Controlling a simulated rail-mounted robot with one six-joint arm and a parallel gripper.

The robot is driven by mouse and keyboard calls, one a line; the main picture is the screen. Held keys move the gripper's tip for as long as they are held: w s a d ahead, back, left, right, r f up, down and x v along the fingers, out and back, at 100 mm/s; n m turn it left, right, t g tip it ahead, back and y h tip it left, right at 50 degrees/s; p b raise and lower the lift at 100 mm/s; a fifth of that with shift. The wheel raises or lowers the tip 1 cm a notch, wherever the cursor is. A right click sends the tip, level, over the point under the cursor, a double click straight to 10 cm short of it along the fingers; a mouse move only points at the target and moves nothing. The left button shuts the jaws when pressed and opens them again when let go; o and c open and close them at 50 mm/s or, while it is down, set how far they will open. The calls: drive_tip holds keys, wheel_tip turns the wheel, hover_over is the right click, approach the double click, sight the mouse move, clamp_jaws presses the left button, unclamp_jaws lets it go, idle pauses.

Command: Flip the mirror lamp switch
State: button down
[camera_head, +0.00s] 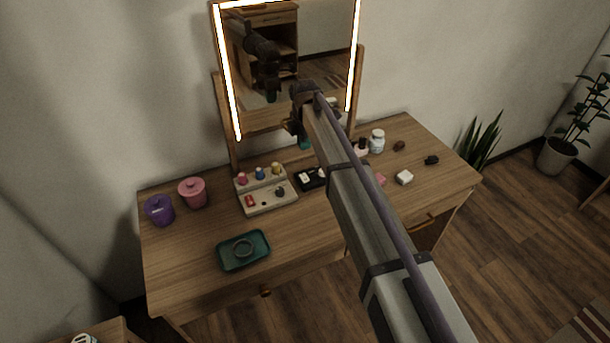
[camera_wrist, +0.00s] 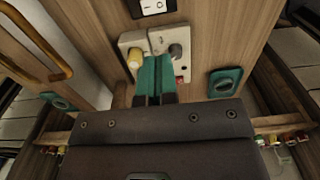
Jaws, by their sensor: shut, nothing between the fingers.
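A black switch box (camera_head: 311,179) with white rockers lies on the wooden dresser, right of the beige cosmetics stand. A black plate with a white rocker (camera_wrist: 154,6) also shows at the top edge in the wrist view, partly cut off. The upright mirror (camera_head: 312,45) has glowing light strips along its frame. My gripper (camera_head: 304,143) is in front of the mirror's lower part, above the back of the dresser, partly hidden by my arm. In the wrist view its teal fingers (camera_wrist: 154,78) are together and empty, apart from the rocker in the picture. I cannot tell their height.
The beige stand (camera_head: 267,203) holds small coloured pots. Purple (camera_head: 159,211) and pink (camera_head: 193,193) jars stand left, and a teal tray (camera_head: 231,261) with a ring lies in front. Small bottles (camera_head: 377,142) stand right, beside my arm. The dresser's front middle is clear.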

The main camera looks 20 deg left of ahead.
drive_tip(key=shift+w+a+f+b, duration=0.3)
drive_tip(key=shift+w+a, duration=0.15)
drive_tip(key=shift+w, duration=0.1)
idle(0.5)
wheel_tip(320, 180, up, 14)
drive_tip(key=w+a+p, duration=0.1)
drive_tip(key=p, duration=1.2)
drive_tip(key=shift+w+a+p, duration=0.2)
drive_tip(key=shift+p, duration=0.2)
drive_tip(key=shift+f, duration=0.1)
